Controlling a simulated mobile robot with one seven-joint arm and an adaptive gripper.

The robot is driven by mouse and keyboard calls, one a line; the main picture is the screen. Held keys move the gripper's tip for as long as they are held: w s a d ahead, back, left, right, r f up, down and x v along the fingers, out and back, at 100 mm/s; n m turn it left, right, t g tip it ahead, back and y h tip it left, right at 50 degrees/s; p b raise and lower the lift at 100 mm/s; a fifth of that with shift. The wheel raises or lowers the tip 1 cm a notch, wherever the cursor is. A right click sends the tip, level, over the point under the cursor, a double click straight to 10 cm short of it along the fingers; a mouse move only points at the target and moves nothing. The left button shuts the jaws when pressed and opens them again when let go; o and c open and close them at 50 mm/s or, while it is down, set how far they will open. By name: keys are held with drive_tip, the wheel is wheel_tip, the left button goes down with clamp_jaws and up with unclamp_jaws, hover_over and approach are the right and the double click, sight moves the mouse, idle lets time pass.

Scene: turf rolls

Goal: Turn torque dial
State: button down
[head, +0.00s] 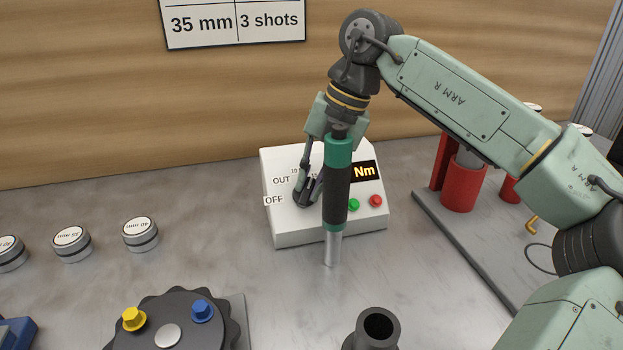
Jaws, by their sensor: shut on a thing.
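A white control box (285,226) stands on the bench. Its sloped face has a dark dial with "OUT" and "OFF" labels at its left, and a lit display (364,171) of which "Nm" shows. My gripper (306,193) reaches down to the face from above, with its dark fingers shut on the dial. The fingers cover most of the dial, so its pointer cannot be read. An upright green and black driver (336,185) with a silver tip stands in front of the gripper and hides part of it, the box and the display.
A green button (354,205) and a red button (376,201) sit right of the dial. Several labelled round caps (141,232) lie left. A dark notched turntable (205,330) and a black hollow cylinder (362,345) are in front. Red posts (463,185) stand on a grey plate at right.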

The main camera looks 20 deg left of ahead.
drive_tip(key=c, duration=1.6)
unclamp_jaws()
drive_tip(key=v, duration=1.2)
